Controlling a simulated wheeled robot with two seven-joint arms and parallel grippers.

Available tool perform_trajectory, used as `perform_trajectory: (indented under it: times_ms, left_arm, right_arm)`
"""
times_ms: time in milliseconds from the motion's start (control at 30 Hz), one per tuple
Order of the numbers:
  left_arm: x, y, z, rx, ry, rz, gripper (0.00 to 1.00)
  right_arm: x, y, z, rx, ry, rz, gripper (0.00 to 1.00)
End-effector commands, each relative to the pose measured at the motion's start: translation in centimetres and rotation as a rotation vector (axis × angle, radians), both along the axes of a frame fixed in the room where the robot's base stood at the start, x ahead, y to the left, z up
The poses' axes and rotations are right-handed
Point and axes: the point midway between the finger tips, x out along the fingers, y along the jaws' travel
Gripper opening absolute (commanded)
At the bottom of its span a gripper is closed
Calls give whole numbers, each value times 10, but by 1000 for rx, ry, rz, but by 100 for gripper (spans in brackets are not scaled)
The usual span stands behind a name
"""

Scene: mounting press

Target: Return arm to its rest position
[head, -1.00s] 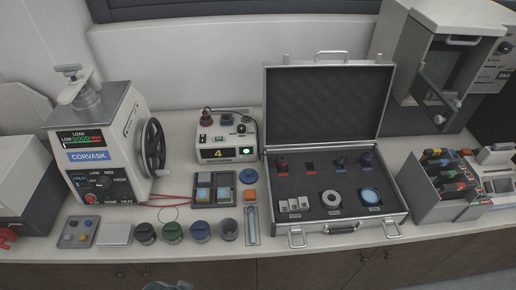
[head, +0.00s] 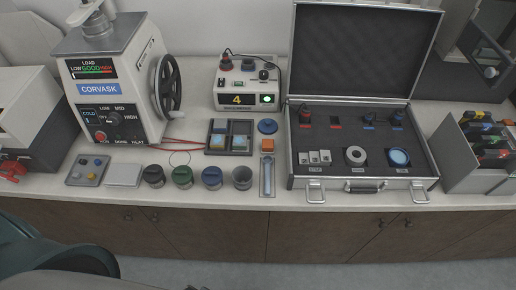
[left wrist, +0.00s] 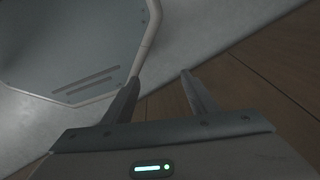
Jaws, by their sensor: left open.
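My left gripper (left wrist: 160,78) shows in the left wrist view with its two fingers apart and nothing between them. It hangs over grey floor, with brown wooden cabinet fronts (left wrist: 265,85) to the right. In the head view only dark, rounded parts of my arm show at the lower left, in front of the cabinets and below the counter edge. The left gripper itself is not visible there. My right gripper is in neither view.
On the counter (head: 330,200) stand the Corvask press (head: 112,85), a power box (head: 243,85), several cups, a small tray (head: 88,171) and an open case (head: 300,165). A dark rack (head: 478,155) is at the right. The floor before the cabinets looks clear.

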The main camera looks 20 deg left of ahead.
Motion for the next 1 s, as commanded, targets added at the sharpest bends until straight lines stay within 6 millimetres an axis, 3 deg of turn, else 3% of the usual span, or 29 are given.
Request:
perform_trajectory:
  times_ms: [33, 100, 333, 533, 1000]
  left_arm:
    - [-15, 3, -24, 2, 14, -2, 53]
    - [-34, 6, -46, 4, 25, -4, 53]
    - [-89, 17, -94, 9, 51, -11, 53]
    - [-109, 21, -106, 10, 58, -14, 53]
    - [-111, 22, -106, 10, 59, -14, 53]
  right_arm:
    - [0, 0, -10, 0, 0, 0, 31]
    - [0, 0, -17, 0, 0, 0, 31]
    - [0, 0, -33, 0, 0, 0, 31]
    - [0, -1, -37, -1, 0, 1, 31]
    - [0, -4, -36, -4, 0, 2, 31]
